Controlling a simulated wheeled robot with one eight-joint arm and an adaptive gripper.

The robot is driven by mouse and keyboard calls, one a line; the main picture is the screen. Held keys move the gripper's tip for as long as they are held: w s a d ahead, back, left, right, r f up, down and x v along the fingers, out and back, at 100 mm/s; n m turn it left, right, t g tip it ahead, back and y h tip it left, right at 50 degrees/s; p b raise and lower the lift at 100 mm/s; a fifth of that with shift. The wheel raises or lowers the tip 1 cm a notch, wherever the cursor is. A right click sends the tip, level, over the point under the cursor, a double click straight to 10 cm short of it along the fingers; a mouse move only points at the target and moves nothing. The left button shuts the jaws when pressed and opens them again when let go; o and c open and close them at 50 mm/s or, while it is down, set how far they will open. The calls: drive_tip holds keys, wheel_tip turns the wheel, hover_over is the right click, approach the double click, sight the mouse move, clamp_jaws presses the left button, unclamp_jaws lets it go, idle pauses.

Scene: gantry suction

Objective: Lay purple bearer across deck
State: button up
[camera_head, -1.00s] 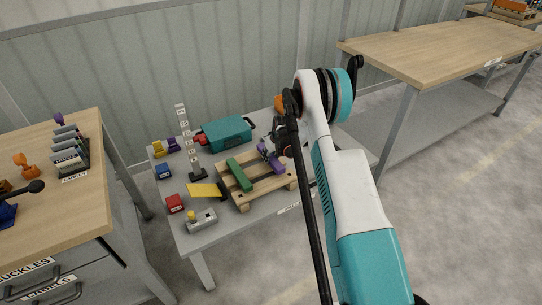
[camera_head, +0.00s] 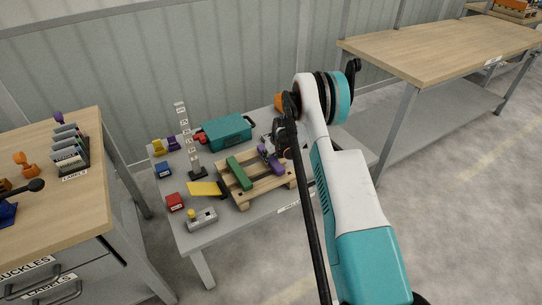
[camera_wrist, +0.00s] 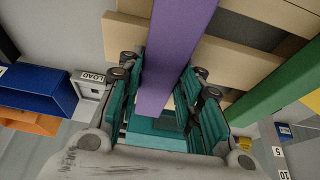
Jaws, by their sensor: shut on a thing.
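The purple bearer (camera_wrist: 175,50) runs lengthwise between the finger pads of my gripper (camera_wrist: 164,88) in the wrist view. My gripper is shut on it. In the head view the purple bearer (camera_head: 270,160) shows at the right part of the wooden pallet deck (camera_head: 240,203), beside my arm. Pallet slats (camera_wrist: 235,62) lie behind the bearer in the wrist view. I cannot tell whether it touches them. A green bearer (camera_head: 239,174) lies across the deck to the left; it also shows at the right of the wrist view (camera_wrist: 280,90). My arm hides part of the gripper in the head view.
A teal case (camera_head: 228,131) stands behind the pallet, and a white labelled post (camera_head: 187,140) to its left. A yellow plate (camera_head: 203,188), a red block (camera_head: 175,202) and a grey box (camera_head: 202,218) lie left of the deck. A blue bin (camera_wrist: 40,90) shows in the wrist view.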

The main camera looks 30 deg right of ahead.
drive_tip(key=shift+f, duration=0.2)
drive_tip(key=o, duration=1.2)
drive_tip(key=v, duration=1.2)
